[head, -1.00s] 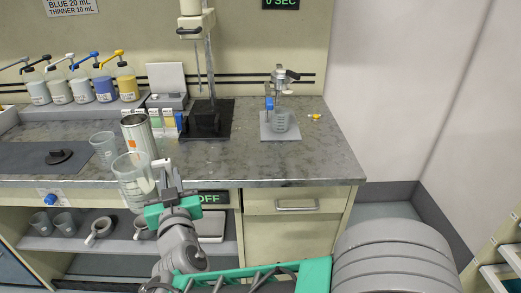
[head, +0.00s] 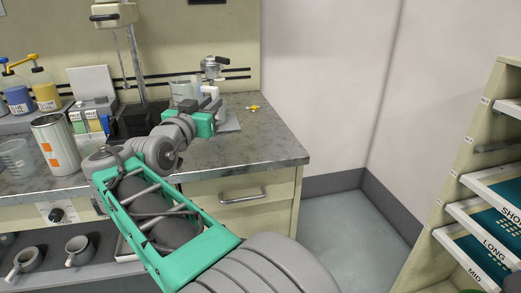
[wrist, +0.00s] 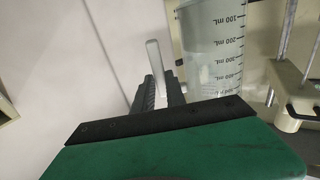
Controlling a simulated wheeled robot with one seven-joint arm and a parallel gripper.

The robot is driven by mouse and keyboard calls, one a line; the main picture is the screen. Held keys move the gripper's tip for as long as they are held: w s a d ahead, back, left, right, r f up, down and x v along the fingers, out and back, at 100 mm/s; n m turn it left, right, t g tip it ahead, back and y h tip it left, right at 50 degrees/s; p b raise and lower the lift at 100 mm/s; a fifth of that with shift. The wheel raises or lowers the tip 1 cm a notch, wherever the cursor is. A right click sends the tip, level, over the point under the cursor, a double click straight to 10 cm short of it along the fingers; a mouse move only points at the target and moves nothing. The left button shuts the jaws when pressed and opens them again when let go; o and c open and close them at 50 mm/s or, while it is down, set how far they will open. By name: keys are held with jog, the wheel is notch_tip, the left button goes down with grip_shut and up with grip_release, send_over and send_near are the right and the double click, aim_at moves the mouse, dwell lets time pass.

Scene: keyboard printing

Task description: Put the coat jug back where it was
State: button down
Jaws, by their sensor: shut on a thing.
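The coat jug is a clear jug with mL markings; in the wrist view the jug (wrist: 210,50) stands beyond my fingers. Its pale handle (wrist: 154,62) lies between the two dark fingers. My gripper (wrist: 158,92) is shut on that handle. In the head view the jug (head: 184,87) is above the back of the counter, left of the metal cup stand (head: 211,67). My gripper (head: 207,106) is in front of the stand and hides part of it and its plate (head: 230,122). I cannot tell how high the jug is above the counter or what it holds.
A metal can with orange labels (head: 55,145) and a clear beaker (head: 14,155) stand at the left of the counter (head: 265,140). A tall stand (head: 134,60) rises left of the jug. A small yellow item (head: 253,107) lies to the right. The counter's right end is mostly clear.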

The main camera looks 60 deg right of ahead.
jog(key=s+d+r+m+g+b, duration=0.1)
jog(key=s+d+m+g+b, duration=0.15)
jog(key=s+d+g, duration=0.5)
jog(key=d+f+t, duration=0.1)
jog(key=d+f, duration=0.3)
jog(key=d, duration=0.1)
jog(key=s+d+f+b, duration=0.1)
jog(key=d+f, duration=0.3)
jog(key=d+f+t+b, duration=0.1)
jog(key=d+f, duration=0.3)
jog(key=d, duration=0.1)
jog(key=shift+s+d+m+t, duration=0.3)
jog(key=shift+m+t, duration=0.05)
jog(key=shift+f+b, duration=0.15)
jog(key=shift+b, duration=0.15)
jog(key=c, duration=1.4)
grip_release()
jog(key=shift+o, duration=0.2)
